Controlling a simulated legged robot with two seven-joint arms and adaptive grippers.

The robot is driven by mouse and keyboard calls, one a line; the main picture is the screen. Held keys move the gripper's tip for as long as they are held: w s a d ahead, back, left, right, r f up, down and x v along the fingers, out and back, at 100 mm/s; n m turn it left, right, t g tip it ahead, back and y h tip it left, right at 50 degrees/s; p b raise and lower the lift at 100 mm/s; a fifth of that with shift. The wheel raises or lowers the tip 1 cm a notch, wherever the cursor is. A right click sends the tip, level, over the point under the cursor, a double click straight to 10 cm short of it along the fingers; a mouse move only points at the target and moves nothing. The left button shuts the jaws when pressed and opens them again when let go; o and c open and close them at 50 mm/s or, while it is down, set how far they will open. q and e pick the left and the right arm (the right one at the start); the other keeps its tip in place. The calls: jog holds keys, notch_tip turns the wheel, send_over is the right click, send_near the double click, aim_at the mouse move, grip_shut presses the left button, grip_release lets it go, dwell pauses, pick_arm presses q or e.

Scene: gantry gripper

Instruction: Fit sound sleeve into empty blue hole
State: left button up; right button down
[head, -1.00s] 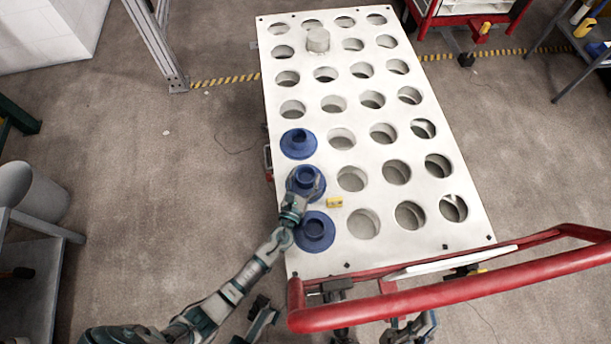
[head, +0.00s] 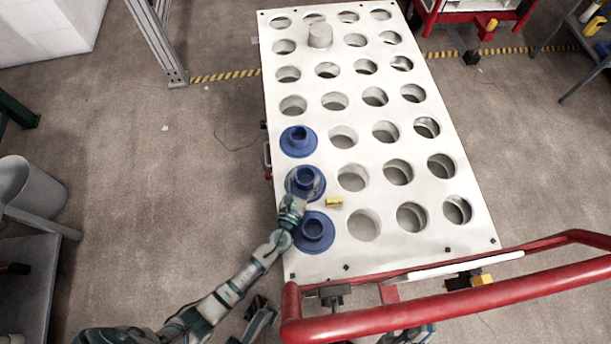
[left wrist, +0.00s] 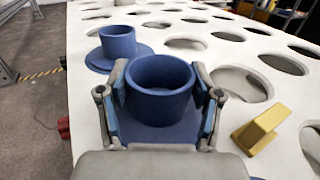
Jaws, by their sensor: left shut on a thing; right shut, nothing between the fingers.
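Three blue flanged sleeves stand in the left column of the white holed plate (head: 390,248): a far one (head: 298,141), a middle one (head: 311,185) and a near one (head: 313,232). My left gripper (head: 300,193) is at the middle sleeve. In the left wrist view its two fingers are shut on that sleeve's collar (left wrist: 160,88), one on each side. The collar looks upright and its flange appears flat on the plate. The far sleeve (left wrist: 118,42) stands beyond it. My right gripper (head: 415,333) shows only partly at the bottom edge, behind the red handle, and looks shut and empty.
A small yellow block (head: 334,203) lies on the plate just right of the middle sleeve. A grey cylinder (head: 320,37) stands near the plate's far end. The other holes look empty. A red handle bar (head: 440,302) crosses the near side.

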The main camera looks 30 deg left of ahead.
pick_arm(q)
jog(key=shift+f+b, duration=0.4)
jog(key=shift+f, duration=0.1)
jog(key=o, duration=1.4)
jog(key=shift+r, duration=0.1)
notch_tip(320, 180, up, 10)
